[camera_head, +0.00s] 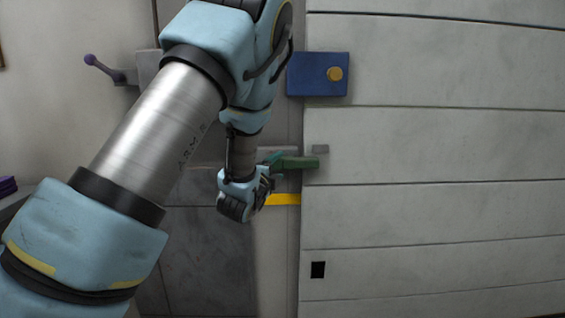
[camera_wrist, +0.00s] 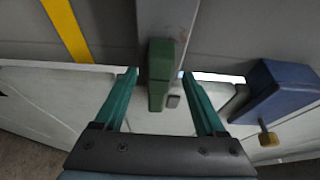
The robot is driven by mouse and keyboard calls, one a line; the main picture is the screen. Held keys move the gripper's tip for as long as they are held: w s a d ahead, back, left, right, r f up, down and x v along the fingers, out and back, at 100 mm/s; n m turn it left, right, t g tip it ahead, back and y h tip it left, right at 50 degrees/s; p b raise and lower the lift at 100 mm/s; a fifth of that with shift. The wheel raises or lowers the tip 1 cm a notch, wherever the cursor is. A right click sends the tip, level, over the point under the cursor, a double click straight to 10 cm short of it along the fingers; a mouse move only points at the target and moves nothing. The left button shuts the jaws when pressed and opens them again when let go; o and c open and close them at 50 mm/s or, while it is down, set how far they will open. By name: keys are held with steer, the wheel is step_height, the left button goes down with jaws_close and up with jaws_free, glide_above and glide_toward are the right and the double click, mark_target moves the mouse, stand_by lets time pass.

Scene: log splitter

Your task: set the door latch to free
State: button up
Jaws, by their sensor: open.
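A green block-shaped latch handle (camera_head: 299,163) is on a grey bar (camera_head: 284,151) at the left edge of the pale panelled door (camera_head: 430,145). It points right over the door's edge. The wrist view shows the green handle (camera_wrist: 160,65) in the gap between my teal fingers. My gripper (camera_wrist: 160,73) is open, with one finger on each side of the handle and no clear contact. In the head view my gripper (camera_head: 271,160) is at the handle's left end, partly hidden by my wrist. A small grey tab (camera_head: 320,149) sits on the door beside the handle.
A blue box (camera_head: 310,74) with a yellow knob (camera_head: 335,74) is above the handle; the blue box is right of my fingers in the wrist view (camera_wrist: 285,85). A yellow strip (camera_head: 283,199) lies below. A purple-knobbed lever (camera_head: 104,68) is at the upper left.

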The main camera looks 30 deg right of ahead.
mark_target(286, 160)
steer(key=x, duration=0.7)
steer(key=shift+c, duration=0.4)
jaws_close()
stand_by(0.9)
